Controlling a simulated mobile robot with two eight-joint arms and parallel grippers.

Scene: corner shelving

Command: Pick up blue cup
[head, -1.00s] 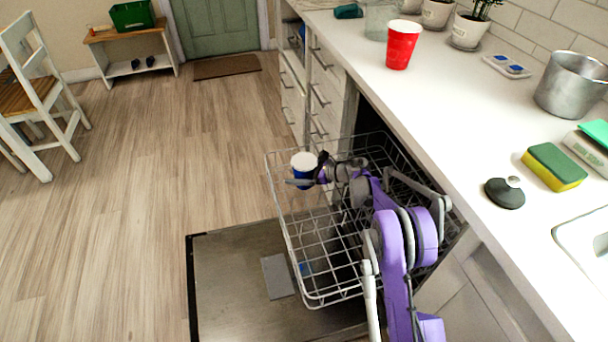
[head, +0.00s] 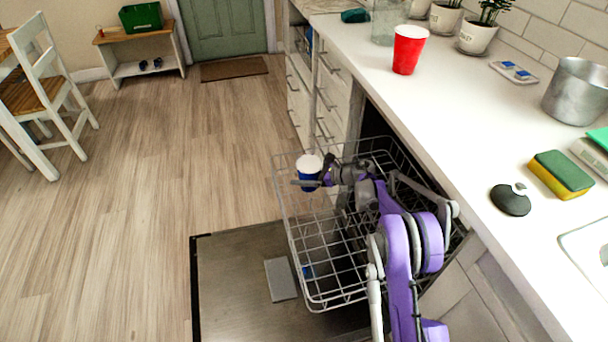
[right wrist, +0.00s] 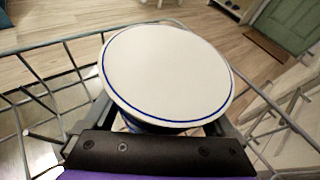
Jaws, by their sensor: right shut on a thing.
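The blue cup (head: 308,174) is at the far left corner of the dishwasher's upper rack (head: 322,307) in the head view, with its white end facing up. That white disc with a blue line around it (right wrist: 168,72) fills the middle of the right wrist view. My right gripper (head: 314,180) is shut on the cup, with its fingers on either side. I cannot tell whether the cup touches the rack wires. My left gripper is not in view.
A red cup (head: 408,50) stands on the white counter (head: 440,90). A metal pot (head: 576,92), a sponge (head: 560,174) and a black round object (head: 511,200) are also there. The dishwasher door (head: 235,285) lies open below the rack.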

